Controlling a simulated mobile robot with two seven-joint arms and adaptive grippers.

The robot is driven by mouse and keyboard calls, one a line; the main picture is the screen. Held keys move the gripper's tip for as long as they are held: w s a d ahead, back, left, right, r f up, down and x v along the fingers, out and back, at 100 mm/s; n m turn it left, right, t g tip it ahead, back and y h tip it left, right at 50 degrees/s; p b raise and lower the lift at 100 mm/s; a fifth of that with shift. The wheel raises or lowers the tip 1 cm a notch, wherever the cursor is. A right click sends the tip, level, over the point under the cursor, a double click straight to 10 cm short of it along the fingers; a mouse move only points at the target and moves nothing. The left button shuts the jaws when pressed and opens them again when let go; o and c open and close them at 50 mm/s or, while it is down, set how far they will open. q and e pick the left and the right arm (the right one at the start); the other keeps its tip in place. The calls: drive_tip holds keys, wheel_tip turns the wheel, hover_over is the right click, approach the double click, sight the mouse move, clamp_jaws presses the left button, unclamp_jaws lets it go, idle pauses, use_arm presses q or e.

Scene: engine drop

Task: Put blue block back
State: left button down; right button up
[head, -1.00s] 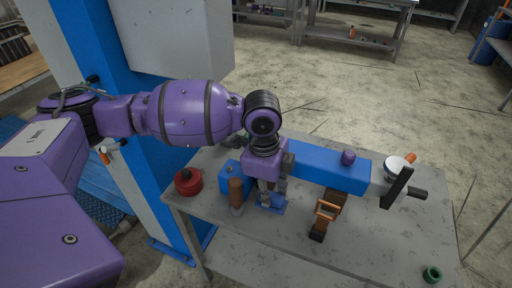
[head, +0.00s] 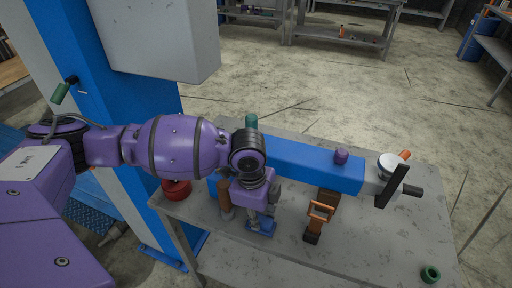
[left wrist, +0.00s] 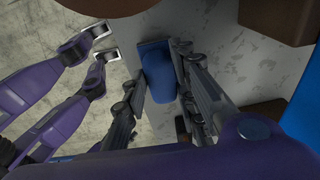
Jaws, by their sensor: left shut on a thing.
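The blue block (head: 266,226) is between the fingers of my left gripper (head: 258,218), low over the front part of the grey table. In the left wrist view the blue block (left wrist: 157,70) lies between the two dark fingers, which are shut on it. I cannot tell whether the block touches the table. Purple finger-like parts with silver tips (left wrist: 102,44) show at the left of the left wrist view. They may be my right gripper, but whether it is open or shut is unclear. No right gripper shows in the head view.
A long blue beam (head: 305,165) lies behind my gripper on the table (head: 370,245). A brown cylinder (head: 224,198) stands close left, an orange-handled tool (head: 319,212) to the right. A red pot (head: 177,190) is at the left; a green ring (head: 431,273) is front right. Front-middle table is clear.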

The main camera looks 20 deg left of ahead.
idle(0.3)
use_arm(q)
drive_tip(key=shift+f, duration=0.45)
drive_tip(key=c, duration=1.3)
unclamp_jaws()
drive_tip(key=shift+c, duration=0.2)
wheel_tip(320, 180, up, 12)
drive_tip(key=a, duration=0.1)
drive_tip(key=shift+s, duration=0.15)
drive_tip(key=shift+f, duration=0.1)
